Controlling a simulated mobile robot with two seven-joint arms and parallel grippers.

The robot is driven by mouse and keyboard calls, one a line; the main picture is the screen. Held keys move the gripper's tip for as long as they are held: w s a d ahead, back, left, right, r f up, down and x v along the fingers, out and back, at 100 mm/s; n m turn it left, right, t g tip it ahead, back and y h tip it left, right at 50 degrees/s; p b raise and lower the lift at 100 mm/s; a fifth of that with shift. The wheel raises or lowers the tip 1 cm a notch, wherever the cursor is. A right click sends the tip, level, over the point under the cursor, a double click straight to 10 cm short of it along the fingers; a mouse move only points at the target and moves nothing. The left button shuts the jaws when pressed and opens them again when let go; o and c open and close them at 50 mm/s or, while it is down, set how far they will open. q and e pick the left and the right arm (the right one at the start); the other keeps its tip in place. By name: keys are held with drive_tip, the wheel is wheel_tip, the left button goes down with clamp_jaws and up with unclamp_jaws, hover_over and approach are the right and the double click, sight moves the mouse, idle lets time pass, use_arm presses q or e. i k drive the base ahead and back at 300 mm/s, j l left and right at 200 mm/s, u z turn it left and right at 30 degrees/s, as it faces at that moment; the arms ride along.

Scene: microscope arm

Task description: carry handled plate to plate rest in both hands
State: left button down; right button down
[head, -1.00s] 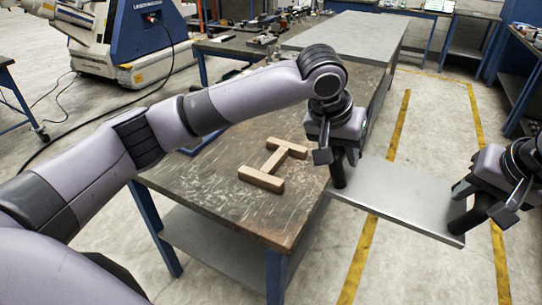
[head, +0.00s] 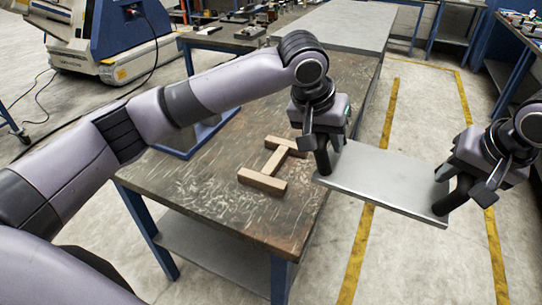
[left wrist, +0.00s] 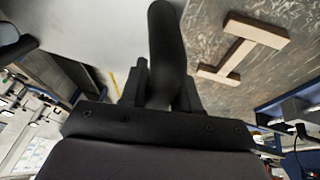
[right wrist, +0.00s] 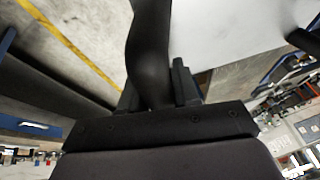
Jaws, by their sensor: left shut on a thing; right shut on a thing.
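The handled plate (head: 385,182) is a flat grey metal sheet with a black handle at each end. It hangs off the right side of the worktable, above the floor, tilted down to the right in the head view. My left gripper (head: 322,140) is shut on its left handle (left wrist: 165,45). My right gripper (head: 468,180) is shut on its right handle (right wrist: 150,50). The plate rest (head: 272,165), a wooden I-shaped frame, lies on the worktable left of the plate; it also shows in the left wrist view (left wrist: 243,47).
The worn worktable (head: 215,205) is mostly bare around the rest. A blue-edged frame (head: 195,135) lies on it, partly behind my left arm. A grey table (head: 340,30) stands farther back. Yellow-lined floor (head: 415,110) is clear at the right.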

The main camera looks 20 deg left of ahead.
sight(276, 159)
drive_tip(key=i+j, duration=0.1)
drive_tip(key=j, duration=0.25)
drive_tip(key=i+j, duration=0.1)
drive_tip(key=j, duration=0.25)
drive_tip(key=i+j, duration=0.1)
drive_tip(key=j, duration=0.25)
drive_tip(key=i+j, duration=0.1)
drive_tip(key=j, duration=0.25)
